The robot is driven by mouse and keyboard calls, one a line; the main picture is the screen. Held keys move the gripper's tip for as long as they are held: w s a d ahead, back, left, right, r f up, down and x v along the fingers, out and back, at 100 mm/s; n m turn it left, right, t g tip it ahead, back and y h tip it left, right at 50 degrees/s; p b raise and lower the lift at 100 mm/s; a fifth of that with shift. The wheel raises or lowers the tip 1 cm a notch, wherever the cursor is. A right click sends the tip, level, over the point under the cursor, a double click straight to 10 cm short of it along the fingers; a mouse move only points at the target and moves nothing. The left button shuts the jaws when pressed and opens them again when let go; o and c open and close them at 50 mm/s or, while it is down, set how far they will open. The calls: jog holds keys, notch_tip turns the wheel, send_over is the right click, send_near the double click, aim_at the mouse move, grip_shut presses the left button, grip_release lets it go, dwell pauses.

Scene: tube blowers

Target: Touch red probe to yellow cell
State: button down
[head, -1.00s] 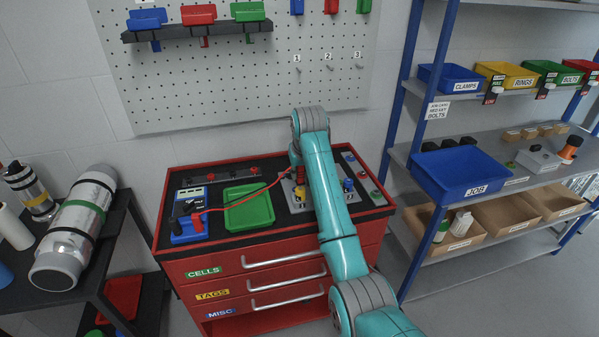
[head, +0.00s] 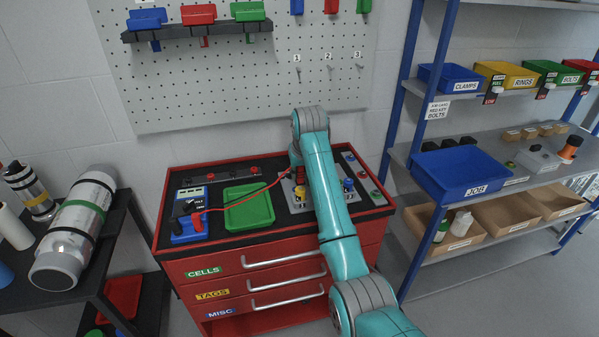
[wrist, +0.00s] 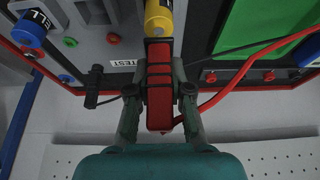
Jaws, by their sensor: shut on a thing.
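My gripper (wrist: 160,92) is shut on the red probe (wrist: 159,108), a red block with black bands and a red wire. The yellow cell (wrist: 158,20) stands just beyond the probe's front end in the wrist view. Probe and cell line up there, but I cannot tell whether they touch. In the head view the yellow cell (head: 300,192) stands on a grey plate on the red cabinet, with the red probe (head: 300,174) just above it. My arm hides part of this spot.
A blue cell (wrist: 30,28) stands beside the yellow one. A green tray (head: 262,218), a meter (head: 187,203) and a blue holder (head: 185,237) lie to the left on the cabinet. The red wire (head: 245,205) runs across the tray. A black probe-like piece (wrist: 93,86) lies near a TEST label.

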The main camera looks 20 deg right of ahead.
jog(key=shift+f, duration=0.4)
dwell(1.7)
jog(key=shift+r, duration=0.1)
jog(key=shift+r, duration=2.45)
jog(key=shift+s, duration=0.1)
dwell(0.4)
